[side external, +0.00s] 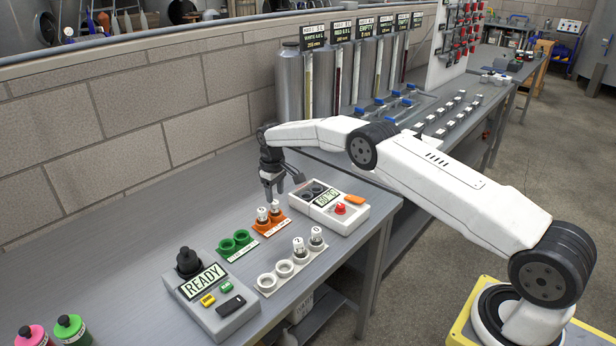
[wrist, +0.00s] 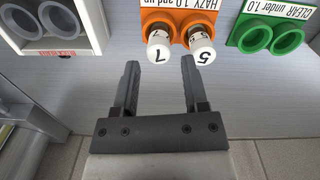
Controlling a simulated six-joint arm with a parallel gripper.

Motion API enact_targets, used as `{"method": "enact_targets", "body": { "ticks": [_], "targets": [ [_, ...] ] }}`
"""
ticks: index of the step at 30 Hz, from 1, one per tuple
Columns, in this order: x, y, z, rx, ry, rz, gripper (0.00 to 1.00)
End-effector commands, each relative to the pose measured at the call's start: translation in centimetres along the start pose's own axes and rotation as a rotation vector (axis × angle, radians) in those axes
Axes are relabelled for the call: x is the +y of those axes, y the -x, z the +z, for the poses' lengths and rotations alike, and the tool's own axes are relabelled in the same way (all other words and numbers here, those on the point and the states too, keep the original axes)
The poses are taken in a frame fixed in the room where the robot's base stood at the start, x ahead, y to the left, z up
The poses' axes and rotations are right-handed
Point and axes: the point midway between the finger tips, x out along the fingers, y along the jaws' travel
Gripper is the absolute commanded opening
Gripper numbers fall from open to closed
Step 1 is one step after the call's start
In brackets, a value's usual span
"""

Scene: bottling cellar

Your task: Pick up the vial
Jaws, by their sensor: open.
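My gripper (side external: 273,192) is open and points down just above the orange rack (side external: 270,229). Two white-capped vials stand in that rack, one on the left (side external: 262,214) and one on the right (side external: 275,207). In the wrist view the fingers (wrist: 160,66) are spread and empty. The vial marked 7 (wrist: 159,50) appears between and beyond the fingertips, and the vial marked 5 (wrist: 201,46) lies to its right. Two more vials stand in the white rack, one (side external: 299,248) left of the other (side external: 316,236). Which vial is meant cannot be told.
The green rack (side external: 238,254) has two empty holes. The white rack (side external: 265,293) has two empty holes at its left. A READY device (side external: 236,318) stands at the front, and a white device with a red button (side external: 355,219) at the right. Bare bench (side external: 90,245) lies left.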

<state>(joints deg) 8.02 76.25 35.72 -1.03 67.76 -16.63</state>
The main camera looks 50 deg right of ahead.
Motion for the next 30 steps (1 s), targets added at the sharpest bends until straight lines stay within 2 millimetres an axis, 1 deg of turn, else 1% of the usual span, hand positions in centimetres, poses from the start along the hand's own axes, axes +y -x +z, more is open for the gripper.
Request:
{"method": "enact_targets", "body": {
  "ticks": [8, 13, 24, 30],
  "targets": [
    [0.0, -0.3, -0.1, 0.000, 0.000, 0.000, 0.57],
    [0.1, -1.4, -0.2, 0.000, 0.000, 0.000, 0.57],
    [0.3, -4.4, -0.5, 0.000, 0.000, 0.001, 0.57],
    [0.3, -5.2, -0.5, 0.003, 0.000, 0.003, 0.57]
  ]
}}
